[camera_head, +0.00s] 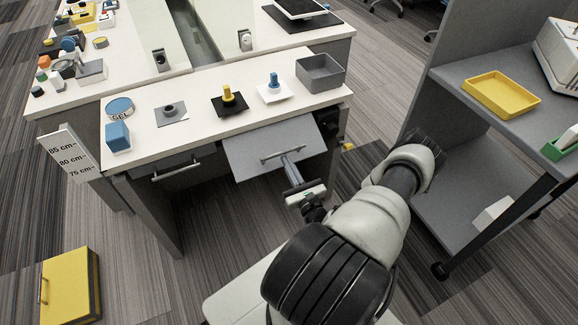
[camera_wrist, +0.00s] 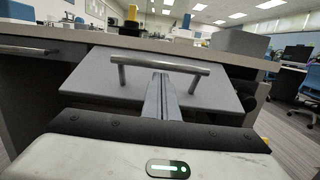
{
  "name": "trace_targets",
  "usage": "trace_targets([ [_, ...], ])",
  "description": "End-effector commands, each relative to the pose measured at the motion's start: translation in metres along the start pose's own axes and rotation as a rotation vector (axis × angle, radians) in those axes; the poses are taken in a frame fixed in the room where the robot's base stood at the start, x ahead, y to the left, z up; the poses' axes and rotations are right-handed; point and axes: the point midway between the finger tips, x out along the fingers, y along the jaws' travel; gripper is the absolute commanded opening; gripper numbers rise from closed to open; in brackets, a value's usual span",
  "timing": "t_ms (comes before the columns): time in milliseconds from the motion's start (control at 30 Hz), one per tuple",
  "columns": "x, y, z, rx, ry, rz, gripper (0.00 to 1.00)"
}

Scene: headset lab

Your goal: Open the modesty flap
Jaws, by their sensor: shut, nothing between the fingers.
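The modesty flap is a grey panel (camera_head: 248,150) with a metal bar handle (camera_head: 285,154), under the front edge of the white desk top. It is tilted, sloping down and outward from the desk, and a dark gap shows at its right side. In the wrist view the flap (camera_wrist: 100,83) and its handle (camera_wrist: 140,63) fill the middle. My gripper (camera_head: 287,160) is shut and empty, with its fingertips (camera_wrist: 164,76) at the middle of the handle bar. I cannot tell whether they touch the bar or the panel.
A drawer with a handle (camera_head: 176,170) is left of the flap. On the desk stand a grey bin (camera_head: 320,72), a blue cube (camera_head: 118,137) and yellow and blue knobs. A grey shelf unit with a yellow tray (camera_head: 501,95) stands right of my arm. A yellow box (camera_head: 70,287) lies on the floor.

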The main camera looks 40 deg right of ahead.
Motion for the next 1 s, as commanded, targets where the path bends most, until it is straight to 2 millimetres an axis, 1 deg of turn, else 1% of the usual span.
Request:
trace_targets([
  [167, 0.000, 0.000, 0.004, 0.000, 0.008, 0.000, 0.00],
  [500, 0.000, 0.000, 0.033, 0.000, 0.095, 0.000, 0.00],
  [1000, -0.001, -0.001, 0.032, 0.000, 0.093, 0.000, 0.00],
])
